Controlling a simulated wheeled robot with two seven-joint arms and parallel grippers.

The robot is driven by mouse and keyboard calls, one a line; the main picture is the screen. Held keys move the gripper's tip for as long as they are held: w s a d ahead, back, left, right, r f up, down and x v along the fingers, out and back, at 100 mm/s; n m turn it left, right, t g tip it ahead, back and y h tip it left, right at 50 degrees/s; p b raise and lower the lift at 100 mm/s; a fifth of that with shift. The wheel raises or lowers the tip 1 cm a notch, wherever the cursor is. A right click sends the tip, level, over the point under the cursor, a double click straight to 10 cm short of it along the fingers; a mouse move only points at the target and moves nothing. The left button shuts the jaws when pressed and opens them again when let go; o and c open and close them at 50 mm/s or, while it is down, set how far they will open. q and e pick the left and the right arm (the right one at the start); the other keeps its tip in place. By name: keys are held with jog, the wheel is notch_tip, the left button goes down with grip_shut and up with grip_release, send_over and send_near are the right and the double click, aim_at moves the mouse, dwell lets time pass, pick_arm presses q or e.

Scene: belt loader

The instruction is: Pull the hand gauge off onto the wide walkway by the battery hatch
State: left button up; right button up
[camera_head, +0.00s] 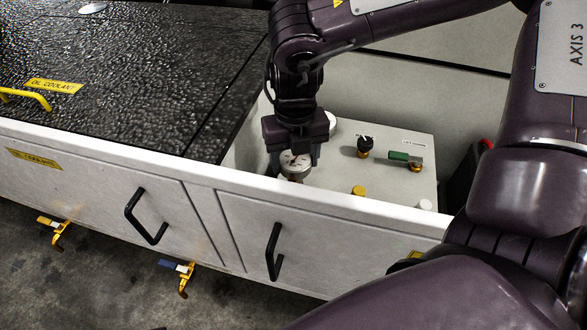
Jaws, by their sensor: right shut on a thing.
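The hand gauge (294,164) is a small round dial with a pale face and a metal body. It stands at the left part of a light panel (328,182) set down behind the white side wall. My right gripper (296,155) points down over the gauge and is shut on it, with a finger on each side. The lower end of the gauge is hidden by the wall's top edge, so I cannot tell whether it touches the panel. The wide dark textured walkway (140,75) lies to the left. My left gripper is not in view.
The panel also carries a black knob (364,146), a green-handled valve (405,158) and a yellow cap (358,190). A yellow handle (25,98) and a yellow label (54,86) are on the walkway, whose middle is clear. The white wall (200,176) runs along the front.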

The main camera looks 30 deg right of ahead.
jog(key=shift+r+p, duration=0.45)
jog(key=shift+r, duration=0.35)
dwell(0.6)
jog(key=shift+r+p, duration=2.65)
jog(key=shift+r, duration=1.2)
